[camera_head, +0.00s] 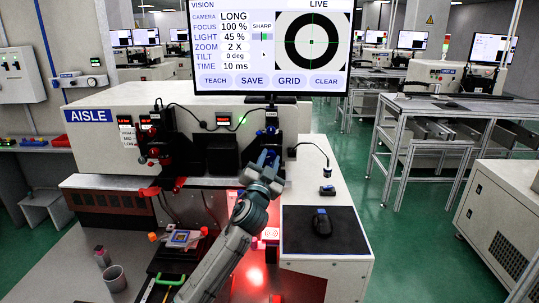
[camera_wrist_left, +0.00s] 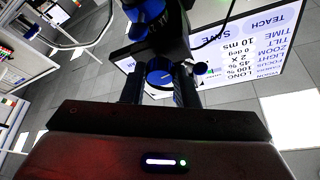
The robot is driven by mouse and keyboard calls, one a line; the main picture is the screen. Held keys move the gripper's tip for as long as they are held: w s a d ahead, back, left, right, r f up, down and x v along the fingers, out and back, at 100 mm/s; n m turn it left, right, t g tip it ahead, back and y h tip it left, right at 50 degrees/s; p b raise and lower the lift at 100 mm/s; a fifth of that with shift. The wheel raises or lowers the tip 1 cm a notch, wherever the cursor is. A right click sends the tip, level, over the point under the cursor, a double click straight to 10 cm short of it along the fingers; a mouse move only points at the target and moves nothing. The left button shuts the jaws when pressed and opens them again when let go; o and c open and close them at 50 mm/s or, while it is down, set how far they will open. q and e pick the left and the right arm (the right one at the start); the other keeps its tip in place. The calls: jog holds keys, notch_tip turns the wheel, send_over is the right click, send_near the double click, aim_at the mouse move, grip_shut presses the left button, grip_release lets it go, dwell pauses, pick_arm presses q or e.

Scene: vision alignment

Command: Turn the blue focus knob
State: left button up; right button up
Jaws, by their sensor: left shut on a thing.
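The blue focus knob (camera_wrist_left: 160,73) shows in the left wrist view between the two dark fingers of my left gripper (camera_wrist_left: 160,88). It has a white line on its face. The gripper is shut on it. The monitor (camera_head: 268,45) reads FOCUS 100 %, LIGHT 45 % and ZOOM 2 X, with a SHARP bar and a crisp black ring in the LIVE picture. My right gripper is not in view.
A black mat with a mouse (camera_head: 322,222) lies on the right worktop. A grey cup (camera_head: 115,278) and a small fixture with orange knobs (camera_head: 178,238) stand at the lower left. A white AISLE cabinet (camera_head: 95,125) stands behind.

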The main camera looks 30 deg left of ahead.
pick_arm(q)
jog(key=shift+m+p, duration=0.35)
jog(key=shift+m, duration=0.25)
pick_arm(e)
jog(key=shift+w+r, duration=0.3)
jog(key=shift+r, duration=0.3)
pick_arm(q)
jog(key=o, duration=1)
jog(key=b+v, duration=0.4)
jog(key=v, duration=0.6)
jog(key=shift+s, duration=0.4)
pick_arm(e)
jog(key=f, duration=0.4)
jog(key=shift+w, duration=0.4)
